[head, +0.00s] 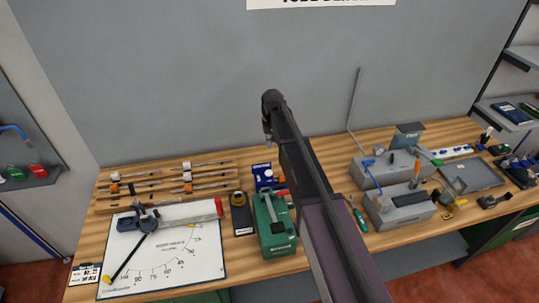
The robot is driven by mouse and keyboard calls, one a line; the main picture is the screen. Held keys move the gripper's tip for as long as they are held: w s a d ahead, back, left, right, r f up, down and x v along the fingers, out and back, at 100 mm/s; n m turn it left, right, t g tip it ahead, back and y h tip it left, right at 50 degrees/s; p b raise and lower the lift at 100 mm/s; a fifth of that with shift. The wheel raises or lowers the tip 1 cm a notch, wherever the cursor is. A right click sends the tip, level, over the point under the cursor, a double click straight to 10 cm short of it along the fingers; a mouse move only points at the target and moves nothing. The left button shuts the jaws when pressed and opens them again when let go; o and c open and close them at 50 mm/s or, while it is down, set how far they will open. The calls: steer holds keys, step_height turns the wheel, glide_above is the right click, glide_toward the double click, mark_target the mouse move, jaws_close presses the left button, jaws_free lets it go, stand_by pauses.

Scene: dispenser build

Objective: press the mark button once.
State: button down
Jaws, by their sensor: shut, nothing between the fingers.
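I cannot make out a button marked as the mark button; any lettering on the devices is too small to read. A green box-shaped device (277,238) stands at the middle of the workbench, with a darker top part. Two grey box-shaped devices stand to the right, one behind (373,173) and one in front (402,214), with small coloured parts on top. My dark arm rises from the bottom edge across the middle and covers part of the bench between the green and grey devices. My gripper's fingers do not show.
A white board with a printed angle scale (190,262) lies at the left, with a blue-and-black tool (139,221) on it. Rods lie on wooden racks (125,189) behind it. A black-and-yellow item (241,216) stands beside the green device. A grey tray (470,177) lies at the right.

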mark_target(269, 173)
steer(key=shift+s+a+f+b, duration=0.15)
steer(key=shift+f+b, duration=3.3)
steer(key=shift+s+a+f+b, duration=0.1)
steer(key=shift+f+b, duration=3.3)
steer(key=shift+f, duration=0.05)
steer(key=shift+f+b, duration=0.8)
steer(key=shift+s+f+b, duration=0.2)
steer(key=shift+f+b, duration=0.05)
steer(key=shift+b, duration=0.15)
steer(key=shift+s+d, duration=0.1)
steer(key=shift+s, duration=0.15)
steer(key=shift+r, duration=0.15)
steer(key=r+p, duration=0.1)
steer(key=p, duration=0.1)
steer(key=r+p, duration=0.1)
steer(key=r, duration=0.1)
steer(key=w+r+p, duration=0.1)
steer(key=r+p, duration=0.1)
steer(key=shift+p, duration=0.35)
step_height(269, 173, up, 9)
steer(key=p, duration=0.8)
steer(key=shift+w+d+p, duration=0.15)
steer(key=shift+d+p, duration=0.05)
steer(key=shift+p, duration=0.2)
